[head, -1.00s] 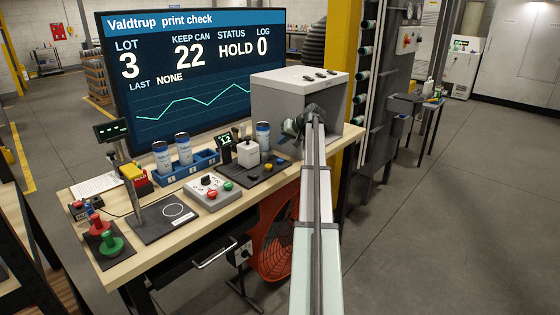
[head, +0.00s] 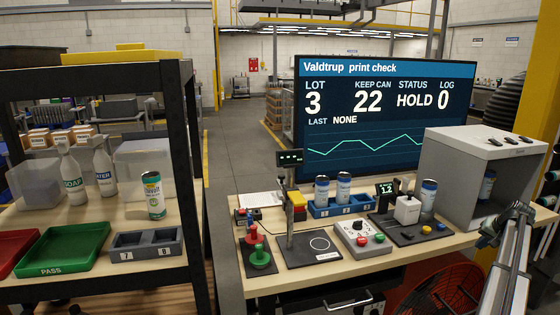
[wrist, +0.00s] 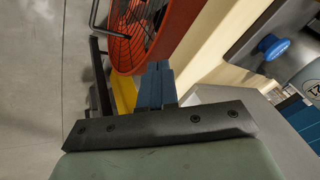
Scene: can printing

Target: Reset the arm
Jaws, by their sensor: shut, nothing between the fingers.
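My gripper (wrist: 157,75) shows in the wrist view as two blue fingers pressed together, with nothing between them. Beyond the fingers are a red-orange fan and the pale edge of the bench. In the head view my arm rises at the lower right, in front of the bench's right end and the grey box (head: 462,190). Its dark far end is near the front of that box; the fingertips are too small to make out there.
The bench (head: 262,283) holds cans in a blue rack (head: 322,212), a button box (head: 361,237), a green-and-red signal piece (head: 258,252) and a screen (head: 385,120) behind. The fan (head: 440,292) stands below. A left shelf holds a green tray (head: 65,248), a can (head: 153,195) and bottles.

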